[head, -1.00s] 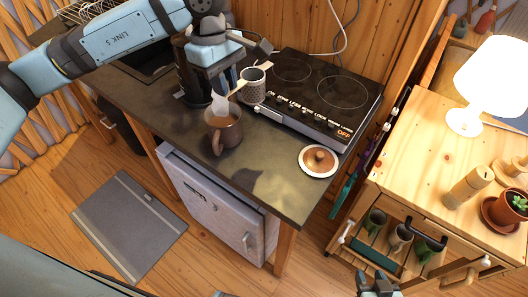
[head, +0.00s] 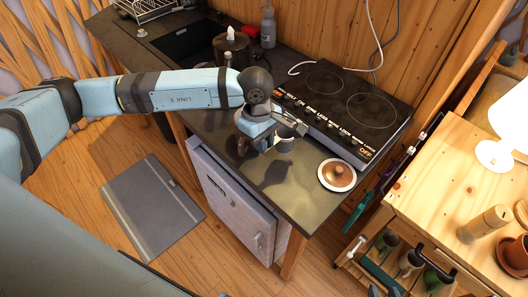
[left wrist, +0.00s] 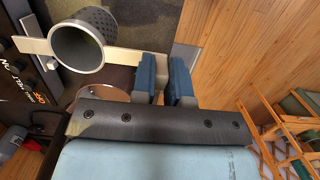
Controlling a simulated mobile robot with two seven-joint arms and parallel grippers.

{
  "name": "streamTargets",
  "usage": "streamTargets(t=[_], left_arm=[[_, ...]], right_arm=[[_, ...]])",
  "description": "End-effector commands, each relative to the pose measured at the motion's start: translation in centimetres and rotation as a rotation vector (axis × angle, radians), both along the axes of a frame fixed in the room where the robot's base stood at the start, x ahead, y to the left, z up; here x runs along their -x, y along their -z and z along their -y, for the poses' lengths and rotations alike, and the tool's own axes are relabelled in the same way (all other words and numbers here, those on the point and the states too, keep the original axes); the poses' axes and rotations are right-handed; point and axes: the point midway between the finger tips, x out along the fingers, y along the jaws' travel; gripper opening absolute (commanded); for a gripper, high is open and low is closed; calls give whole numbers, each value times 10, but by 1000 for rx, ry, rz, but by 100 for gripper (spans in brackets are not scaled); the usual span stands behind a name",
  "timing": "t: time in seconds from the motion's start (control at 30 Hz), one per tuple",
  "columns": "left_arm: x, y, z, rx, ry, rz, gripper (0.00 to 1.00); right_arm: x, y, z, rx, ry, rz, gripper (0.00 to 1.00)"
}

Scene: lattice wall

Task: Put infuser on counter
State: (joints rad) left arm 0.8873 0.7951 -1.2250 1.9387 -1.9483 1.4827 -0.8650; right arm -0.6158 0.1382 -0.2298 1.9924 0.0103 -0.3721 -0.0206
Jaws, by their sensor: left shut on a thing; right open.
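The infuser is a grey perforated cup (left wrist: 88,42) with a cream bar as handle. It also shows beside my left gripper in the head view (head: 290,127). My left gripper (left wrist: 168,80) is shut on the end of that bar. In the head view my left gripper (head: 262,138) is over the front part of the dark counter (head: 283,203), left of the stove. The exact gap between infuser and counter is hard to tell. A brown mug (head: 243,146) is mostly hidden behind the gripper. A bit of my right gripper (head: 373,290) shows at the bottom edge, empty.
A white saucer with a copper lid (head: 337,175) stands on the counter, right of the infuser. The black stove (head: 345,105) is behind. A dark pot (head: 232,48) and a grey bottle (head: 268,25) stand farther back. Bare counter lies in front of the saucer.

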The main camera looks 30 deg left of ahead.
Motion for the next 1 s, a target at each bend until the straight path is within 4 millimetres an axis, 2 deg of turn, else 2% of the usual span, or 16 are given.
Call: streamTargets(t=[0.1, 0.27, 0.53, 0.9, 0.93, 1.0], left_arm=[[0, 14, 0, 1, -1, -1, 0], [0, 24, 0, 1, 0, 0, 0], [0, 60, 0, 1, 0, -1, 0], [0, 66, 0, 0, 0, 1, 0], [0, 66, 0, 0, 0, 1, 16], [0, 64, 0, 0, 0, 1, 32]], right_arm=[[-1, -4, 2, 2, 4, 3, 43], [0, -5, 2, 2, 5, 1, 43], [1, -10, 2, 3, 6, -3, 43], [1, -4, 2, 1, 6, -3, 43], [1, -4, 1, 1, 6, -4, 43], [2, -5, 1, 1, 5, -5, 43]])
